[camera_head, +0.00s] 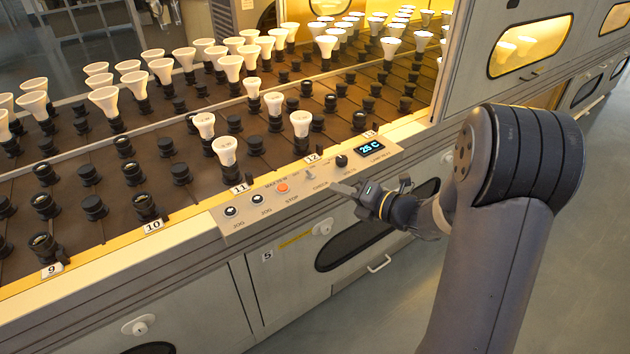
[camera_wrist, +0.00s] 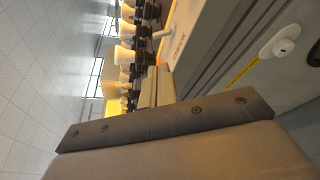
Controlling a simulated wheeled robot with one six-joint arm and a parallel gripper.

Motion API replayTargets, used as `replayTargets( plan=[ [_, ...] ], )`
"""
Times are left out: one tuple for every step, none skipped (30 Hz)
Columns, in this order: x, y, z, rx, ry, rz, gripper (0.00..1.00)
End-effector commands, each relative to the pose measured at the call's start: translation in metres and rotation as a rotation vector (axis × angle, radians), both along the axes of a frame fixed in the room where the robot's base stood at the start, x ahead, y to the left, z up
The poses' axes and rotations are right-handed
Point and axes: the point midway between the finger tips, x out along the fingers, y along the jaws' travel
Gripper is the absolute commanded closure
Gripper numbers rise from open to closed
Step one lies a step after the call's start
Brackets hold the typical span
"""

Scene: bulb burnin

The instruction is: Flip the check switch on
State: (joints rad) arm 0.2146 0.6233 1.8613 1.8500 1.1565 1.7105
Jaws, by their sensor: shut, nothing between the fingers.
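The check switch (camera_head: 310,175) is a small light toggle on the sloped control panel (camera_head: 236,221), just above the CHECK label. In the wrist view a pale lever (camera_wrist: 163,33), which looks like this switch, sticks out next to panel lettering. Which way it is thrown is too small to tell. My gripper (camera_head: 337,187) is shut and empty. Its tips are at the panel's front edge, a little right of the switch and apparently apart from it.
The panel also has an orange stop button (camera_head: 283,188), two jog buttons, a dark knob (camera_head: 341,161) and a display (camera_head: 370,148) reading 25 C. Behind it stand rows of black sockets, many with white bulbs (camera_head: 224,150). Cabinet doors with a handle (camera_head: 379,264) are below.

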Motion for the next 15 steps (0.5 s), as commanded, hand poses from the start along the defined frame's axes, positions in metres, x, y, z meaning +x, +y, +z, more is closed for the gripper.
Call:
replayTargets(
  plan=[
    [0.002,0.003,-0.001,0.000,0.000,0.002,1.00],
    [0.004,0.005,-0.002,0.000,-0.001,0.004,1.00],
    [0.006,0.009,-0.003,0.000,-0.001,0.004,1.00],
    [0.009,0.013,-0.004,0.000,-0.001,0.004,1.00],
    [0.012,0.017,-0.005,-0.001,-0.001,0.005,1.00],
    [0.016,0.022,-0.007,-0.001,-0.002,0.005,1.00],
    [0.020,0.027,-0.008,0.000,-0.001,0.006,1.00],
    [0.024,0.031,-0.009,0.000,-0.001,0.005,1.00],
    [0.028,0.038,-0.010,0.000,-0.001,0.006,1.00],
    [0.031,0.042,-0.011,0.000,0.000,0.006,1.00],
    [0.035,0.046,-0.012,-0.001,-0.001,0.005,1.00],
    [0.040,0.051,-0.013,-0.002,-0.002,0.005,1.00],
    [0.043,0.055,-0.014,-0.001,-0.002,0.005,1.00],
    [0.046,0.058,-0.014,-0.001,-0.002,0.005,1.00],
    [0.049,0.062,-0.015,-0.001,-0.001,0.004,1.00]
  ],
)
